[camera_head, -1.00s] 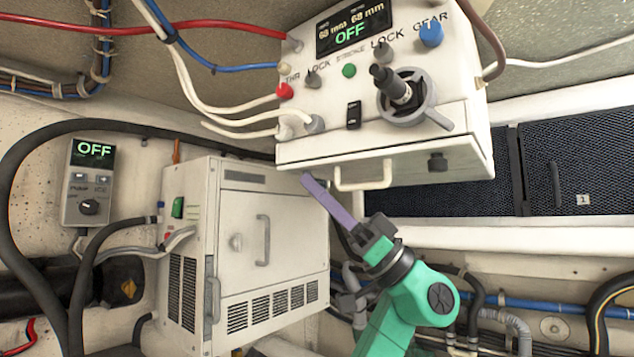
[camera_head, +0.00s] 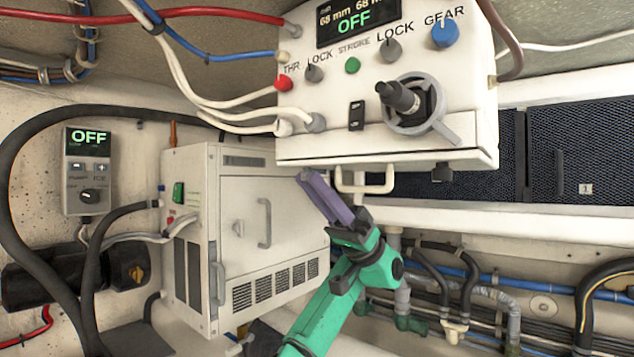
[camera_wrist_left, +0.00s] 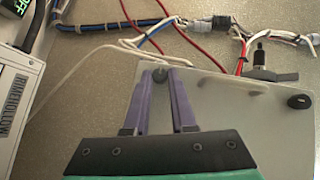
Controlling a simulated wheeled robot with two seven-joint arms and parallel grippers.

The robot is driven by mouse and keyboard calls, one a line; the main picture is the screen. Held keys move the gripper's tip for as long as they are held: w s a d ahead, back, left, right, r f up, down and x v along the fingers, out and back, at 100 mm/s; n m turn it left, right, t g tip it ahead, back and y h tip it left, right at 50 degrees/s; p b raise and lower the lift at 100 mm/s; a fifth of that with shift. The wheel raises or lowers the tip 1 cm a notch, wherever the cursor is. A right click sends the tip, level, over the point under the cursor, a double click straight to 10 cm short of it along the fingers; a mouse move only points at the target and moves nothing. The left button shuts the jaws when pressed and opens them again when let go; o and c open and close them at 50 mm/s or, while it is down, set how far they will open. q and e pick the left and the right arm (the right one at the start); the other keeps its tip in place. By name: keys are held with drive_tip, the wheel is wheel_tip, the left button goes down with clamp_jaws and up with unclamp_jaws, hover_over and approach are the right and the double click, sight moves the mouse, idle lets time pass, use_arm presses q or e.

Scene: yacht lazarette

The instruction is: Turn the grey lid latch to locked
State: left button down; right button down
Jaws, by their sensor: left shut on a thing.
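My left gripper (camera_head: 312,180) reaches up from below, its purple fingers tilted up and left, tips at the lower left edge of the white control box (camera_head: 300,155). In the left wrist view the fingers (camera_wrist_left: 160,80) are closed around a small dark grey knob, which I take to be the grey lid latch (camera_wrist_left: 160,74), at the corner of a pale panel (camera_wrist_left: 225,120). In the head view the latch is hidden at the fingertips, so its turn angle cannot be told. My right gripper is out of view.
A white loop handle (camera_head: 378,186) and a black knob (camera_head: 441,173) sit right of the fingers. A black lever in a grey ring (camera_head: 405,100) stands out from the box front. A white cabinet (camera_head: 245,265) is at left; hoses and cables run below right.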

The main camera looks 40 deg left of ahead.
use_arm(q)
drive_tip(key=shift+h, duration=0.3)
drive_tip(key=c, duration=0.7)
unclamp_jaws()
drive_tip(key=shift+c, duration=0.2)
